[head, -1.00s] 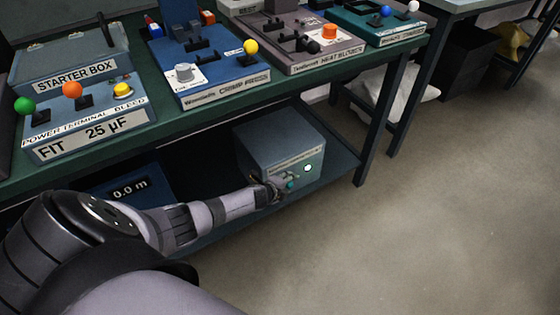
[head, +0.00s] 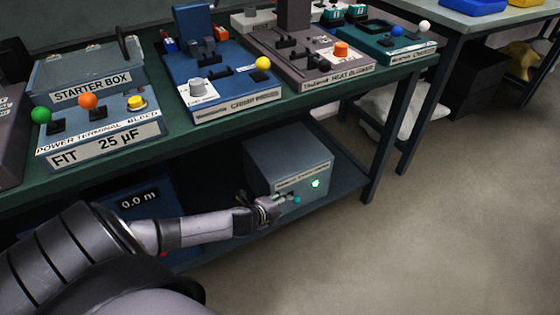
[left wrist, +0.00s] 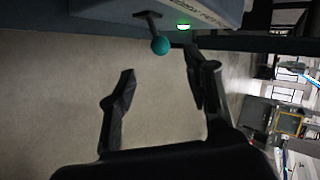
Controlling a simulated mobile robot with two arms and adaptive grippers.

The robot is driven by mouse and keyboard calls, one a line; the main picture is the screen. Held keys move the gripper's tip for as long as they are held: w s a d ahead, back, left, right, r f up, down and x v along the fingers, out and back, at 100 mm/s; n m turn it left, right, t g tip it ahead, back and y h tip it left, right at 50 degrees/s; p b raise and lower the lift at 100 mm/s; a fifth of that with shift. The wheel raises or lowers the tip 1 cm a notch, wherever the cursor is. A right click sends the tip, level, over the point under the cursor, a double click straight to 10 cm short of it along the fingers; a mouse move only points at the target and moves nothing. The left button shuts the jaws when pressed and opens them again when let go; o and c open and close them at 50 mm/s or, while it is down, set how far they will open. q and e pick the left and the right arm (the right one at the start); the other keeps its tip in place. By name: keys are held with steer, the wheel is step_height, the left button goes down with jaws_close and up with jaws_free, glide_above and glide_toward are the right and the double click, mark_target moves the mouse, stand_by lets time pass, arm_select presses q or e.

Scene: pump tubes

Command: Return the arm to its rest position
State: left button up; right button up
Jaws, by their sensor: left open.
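My left arm reaches in from the left in the head view. My left gripper (head: 268,207) is at the front of a grey box (head: 285,157) on the lower shelf. The box has a teal-knobbed lever (head: 297,200) and a lit green lamp (head: 316,183). In the left wrist view the gripper (left wrist: 160,80) is open and empty. The teal knob (left wrist: 160,45) is just beyond the fingertips, apart from them, with the green lamp (left wrist: 183,26) behind. My right gripper is not in view.
The green bench (head: 225,130) above the arm carries a starter box (head: 85,75), a blue crimp press (head: 235,95) and a heat blower unit (head: 315,65). A blue unit reading 0.0 m (head: 140,196) stands on the lower shelf. Open floor (head: 420,220) lies at the right.

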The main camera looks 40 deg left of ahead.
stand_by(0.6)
